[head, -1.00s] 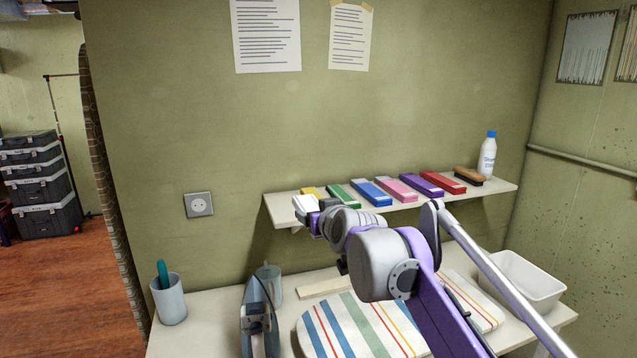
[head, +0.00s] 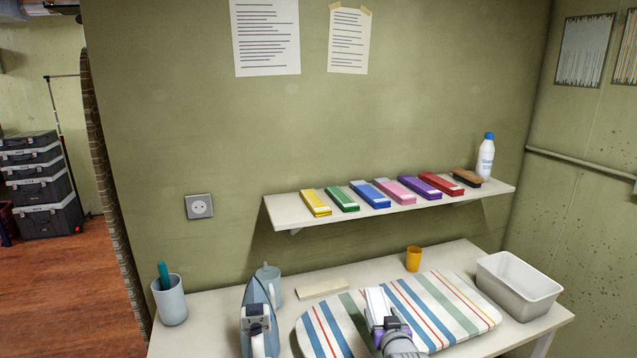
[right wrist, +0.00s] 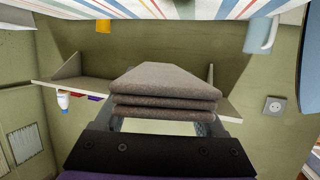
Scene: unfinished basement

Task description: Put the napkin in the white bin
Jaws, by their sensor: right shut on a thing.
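The white bin (head: 535,300) stands at the right end of the table; its inside looks empty from here. My right gripper (head: 379,302) is over the striped ironing board in the head view. In the right wrist view my right gripper (right wrist: 163,110) is shut on a grey-brown folded cloth, the napkin (right wrist: 165,82), its layers stacked between the fingers. In the head view I cannot make out the napkin. The bin is to the right of the gripper, apart from it. My left gripper is not in view.
The striped ironing board (head: 345,330) covers the middle of the table. An iron (head: 258,325), a blue-grey mug (head: 269,282), a cup with a teal handle (head: 171,300) and an orange cup (head: 413,259) stand around it. A wall shelf (head: 290,212) holds several coloured boxes and a bottle (head: 486,157).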

